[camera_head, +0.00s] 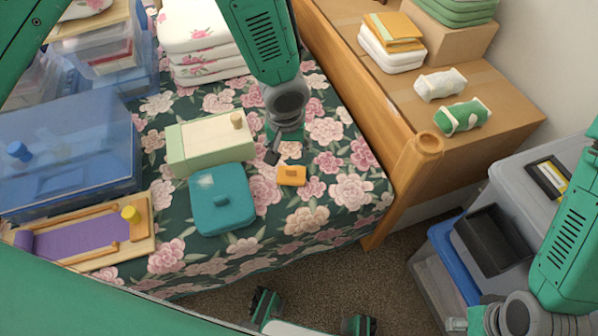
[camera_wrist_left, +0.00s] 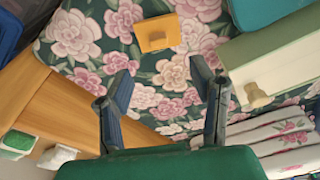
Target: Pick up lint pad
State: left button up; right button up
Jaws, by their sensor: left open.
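A small orange block with a raised tab, which I take to be the lint pad (camera_head: 291,176), lies flat on the floral bedspread, right of the teal lidded box. It also shows in the left wrist view (camera_wrist_left: 156,36), beyond my fingertips. My left gripper (camera_head: 285,150) is above the bed, just behind the pad and apart from it. In the left wrist view its two fingers (camera_wrist_left: 160,72) are spread with nothing between them. My right arm is at the lower right; only a small part of its gripper end (camera_head: 470,322) shows, and its fingers cannot be made out.
The teal box (camera_head: 222,199) and pale green box (camera_head: 211,143) stand left of the pad. A blue bin (camera_head: 70,150), a purple-and-wood tray (camera_head: 90,238) and folded floral linens (camera_head: 200,40) are further left. The wooden bed rail (camera_head: 385,120) is to the right. Bedspread around the pad is clear on the right.

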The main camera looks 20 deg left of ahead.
aim_at(291, 169)
pick_arm(q)
jog(key=f, duration=0.2)
jog(key=f+b, duration=0.1)
jog(key=f, duration=0.1)
jog(key=w+f, duration=0.1)
jog(key=f, duration=0.1)
jog(key=shift+f, duration=0.25)
jog(key=f+b, duration=0.1)
jog(key=f, duration=0.1)
jog(key=w+f+b, duration=0.1)
jog(key=f, duration=0.2)
jog(key=shift+w, duration=0.1)
grip_shut()
